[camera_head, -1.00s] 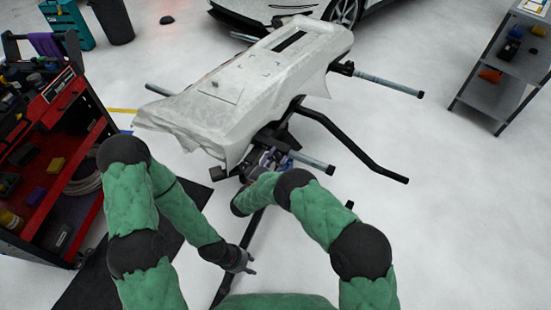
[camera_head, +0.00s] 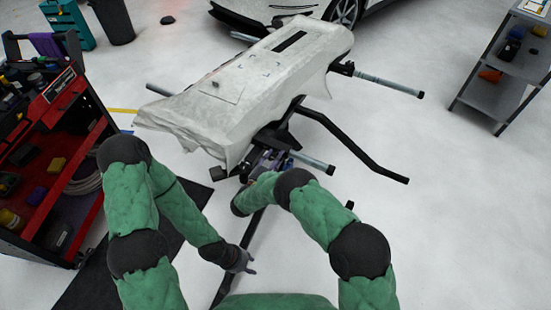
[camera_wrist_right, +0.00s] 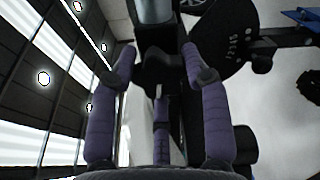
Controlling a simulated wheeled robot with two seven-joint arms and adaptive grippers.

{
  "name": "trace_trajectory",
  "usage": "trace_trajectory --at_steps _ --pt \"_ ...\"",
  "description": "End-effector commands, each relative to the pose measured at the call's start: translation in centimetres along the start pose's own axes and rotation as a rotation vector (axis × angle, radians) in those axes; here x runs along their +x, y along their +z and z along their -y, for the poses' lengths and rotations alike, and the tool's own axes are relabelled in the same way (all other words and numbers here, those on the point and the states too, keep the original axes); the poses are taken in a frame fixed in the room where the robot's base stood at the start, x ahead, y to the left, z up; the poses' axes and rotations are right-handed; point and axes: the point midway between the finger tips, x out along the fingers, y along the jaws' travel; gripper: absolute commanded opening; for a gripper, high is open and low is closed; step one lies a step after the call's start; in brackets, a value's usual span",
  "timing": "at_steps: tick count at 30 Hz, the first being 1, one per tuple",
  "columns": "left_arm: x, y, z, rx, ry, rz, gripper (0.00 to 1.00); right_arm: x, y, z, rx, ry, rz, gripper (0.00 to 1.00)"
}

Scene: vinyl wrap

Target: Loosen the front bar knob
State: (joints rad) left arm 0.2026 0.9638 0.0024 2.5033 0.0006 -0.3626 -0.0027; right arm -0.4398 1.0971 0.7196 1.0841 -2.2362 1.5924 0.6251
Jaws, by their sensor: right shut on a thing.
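The front bar knob (camera_wrist_right: 162,70) is black and lobed and sits at the top middle of the right wrist view. My right gripper (camera_wrist_right: 162,78) has its purple fingers on both sides of the knob, with the fingertips against it. In the head view my right gripper (camera_head: 266,162) is at the near end of the stand, under the white wrapped bumper (camera_head: 262,75); my forearm partly hides it and hides the knob. My left gripper (camera_head: 247,262) hangs low over the floor near a black bar of the stand, apart from the knob. Its fingers are too small to judge.
Grey bar ends (camera_head: 312,163) and a bent black arm (camera_head: 350,145) stick out of the stand to the right. A red tool cart (camera_head: 75,180) stands at the left. A grey shelf (camera_head: 505,65) stands at the far right. The floor on the right is clear.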

Motion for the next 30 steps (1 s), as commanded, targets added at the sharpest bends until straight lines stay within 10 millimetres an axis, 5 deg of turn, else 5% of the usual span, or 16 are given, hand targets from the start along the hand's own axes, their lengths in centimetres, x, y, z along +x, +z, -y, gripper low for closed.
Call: trace_trajectory --at_steps 30 --pt "0.03 0.0 0.01 0.0 0.0 0.0 0.4 -0.1 -0.19 0.33 -0.966 0.009 -0.011 0.15"
